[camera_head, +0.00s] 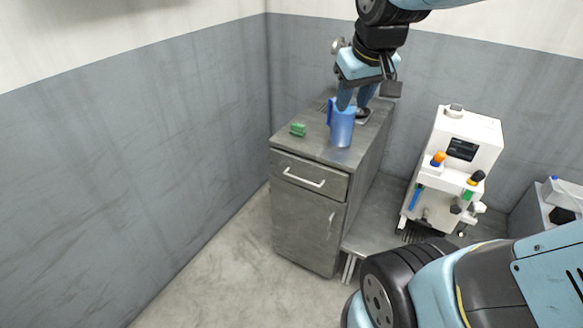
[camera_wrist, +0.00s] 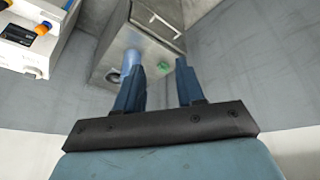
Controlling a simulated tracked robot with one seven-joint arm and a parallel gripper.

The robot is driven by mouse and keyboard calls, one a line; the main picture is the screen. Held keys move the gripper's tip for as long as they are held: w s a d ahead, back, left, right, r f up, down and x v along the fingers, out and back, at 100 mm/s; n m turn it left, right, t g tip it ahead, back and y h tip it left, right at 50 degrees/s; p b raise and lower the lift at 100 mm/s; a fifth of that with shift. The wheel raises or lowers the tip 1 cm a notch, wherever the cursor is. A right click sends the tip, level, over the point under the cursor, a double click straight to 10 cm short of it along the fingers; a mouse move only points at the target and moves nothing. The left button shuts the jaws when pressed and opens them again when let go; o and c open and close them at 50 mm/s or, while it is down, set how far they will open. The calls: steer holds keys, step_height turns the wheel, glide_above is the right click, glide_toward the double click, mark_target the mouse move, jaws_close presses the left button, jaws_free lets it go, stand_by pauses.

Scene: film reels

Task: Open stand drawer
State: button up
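The stand is a grey cabinet (camera_head: 308,235) in the corner. Its drawer (camera_head: 327,173) is at the top of the front and looks closed, with a pale bar handle (camera_head: 304,178). The drawer handle also shows near the top of the wrist view (camera_wrist: 165,24). My gripper (camera_head: 357,106) is above the back of the stand top, behind a blue jug, away from the handle.
A white machine (camera_head: 484,135) with coloured knobs is on a low grey bench to the right. The floor (camera_head: 215,270) before the stand is clear. Walls enclose the corner.

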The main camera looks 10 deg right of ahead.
steer(key=w+a+f+n, duration=0.15)
steer(key=w+f, duration=0.25)
steer(key=w, duration=0.5)
steer(key=n+g+h, duration=0.1)
steer(key=n+g, duration=0.2)
steer(key=n, duration=0.4)
glide_above(293, 177)
steer(key=s+a, duration=0.2)
step_height(293, 177, down, 25)
steer(key=shift+m, duration=0.25)
steer(key=f, duration=0.4)
steer(key=w+d+f, duration=0.1)
steer(key=f, duration=0.4)
steer(key=w+d+f, duration=0.1)
steer(key=f, duration=0.3)
steer(key=shift+f, duration=0.3)
jaws_close()
